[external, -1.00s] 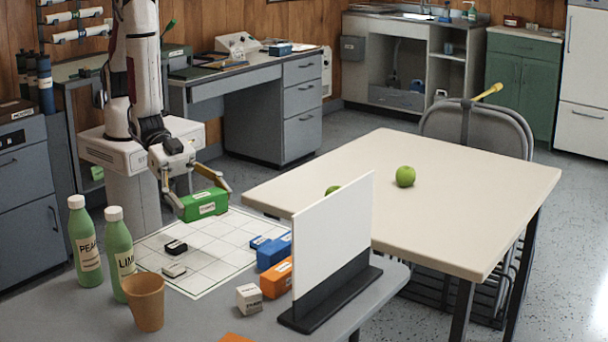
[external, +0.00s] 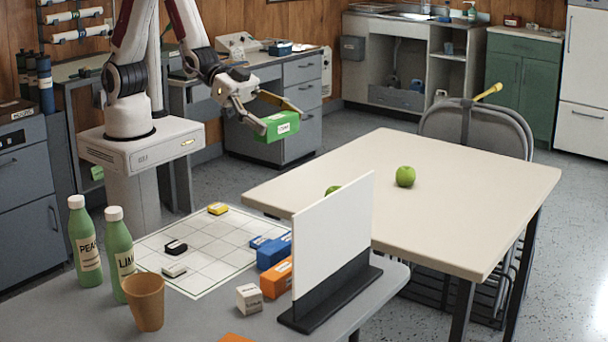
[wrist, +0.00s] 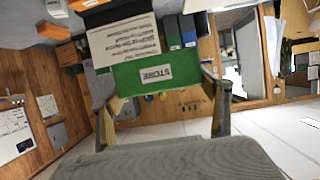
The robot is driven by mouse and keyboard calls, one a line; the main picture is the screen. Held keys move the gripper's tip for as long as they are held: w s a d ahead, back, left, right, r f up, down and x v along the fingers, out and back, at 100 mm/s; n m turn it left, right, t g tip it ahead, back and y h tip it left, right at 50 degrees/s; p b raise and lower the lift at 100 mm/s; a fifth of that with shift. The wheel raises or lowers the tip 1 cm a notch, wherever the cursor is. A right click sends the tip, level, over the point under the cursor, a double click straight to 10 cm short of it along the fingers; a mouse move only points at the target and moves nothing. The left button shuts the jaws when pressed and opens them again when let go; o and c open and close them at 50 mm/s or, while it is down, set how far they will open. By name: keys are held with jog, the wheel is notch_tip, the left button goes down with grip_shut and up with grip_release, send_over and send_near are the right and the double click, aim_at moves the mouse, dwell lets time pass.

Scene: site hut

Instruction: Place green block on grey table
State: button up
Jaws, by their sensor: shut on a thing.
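The green block (external: 273,131), with a white label, is held up in the air by my gripper (external: 281,122). My gripper is shut on it, one finger at each side; the wrist view shows the block (wrist: 160,78) between the fingers (wrist: 166,103). The grey table (external: 205,322) is in the foreground of the external view. The block appears above and beyond its back edge, clear of any surface.
A white gridded sheet (external: 205,257) on the grey table holds small yellow, black and white blocks. Blue blocks (external: 275,252), an orange block (external: 277,278), bottles (external: 84,245), a cup (external: 147,303) and an upright white panel (external: 335,235) stand around it. A beige table (external: 450,190) with green apples is behind.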

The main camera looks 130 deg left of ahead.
jog(key=shift+a+r, duration=0.15)
jog(key=shift+a, duration=0.65)
jog(key=shift+d, duration=0.15)
dwell(0.4)
jog(key=shift+d, duration=0.2)
jog(key=w+d+f, duration=0.3)
jog(key=d+f, duration=0.5)
jog(key=d, duration=0.4)
jog(key=w+d+f, duration=0.4)
jog(key=d+f, duration=0.5)
jog(key=d, duration=0.3)
jog(key=shift+w+f, duration=0.15)
jog(key=shift+w, duration=0.05)
